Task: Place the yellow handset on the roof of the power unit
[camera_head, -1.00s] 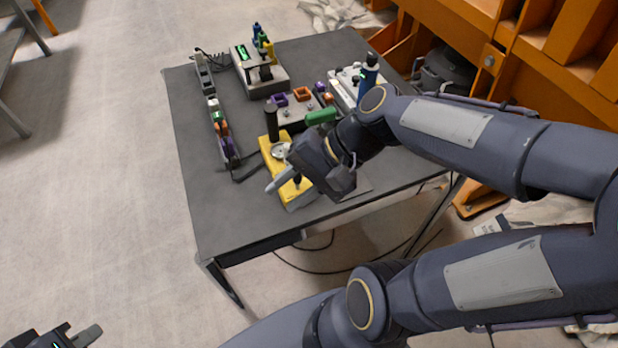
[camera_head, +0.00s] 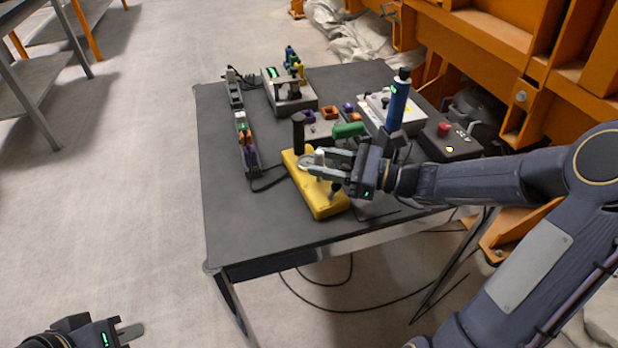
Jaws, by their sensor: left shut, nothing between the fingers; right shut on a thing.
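The yellow handset (camera_head: 325,202) lies on the dark table near its front edge, with a black upright stick at its far end and a pale knob on top. My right gripper (camera_head: 309,163) is at its upper face, its fingers shut on a part of the handset; the exact grip is partly hidden. The handset looks level on or just above the table. A grey box with a green display (camera_head: 290,98) stands at the back; a pale box (camera_head: 405,121) stands at the right. I cannot tell which is the power unit. My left gripper (camera_head: 122,334) is shut and empty, low at the left, off the table.
A tall blue handset (camera_head: 397,104) stands by the pale box. A rail with coloured pieces (camera_head: 246,145) runs along the left. A green cylinder (camera_head: 348,130) lies just behind my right gripper. A dark control box (camera_head: 450,141) is at the right. The table's left front is bare.

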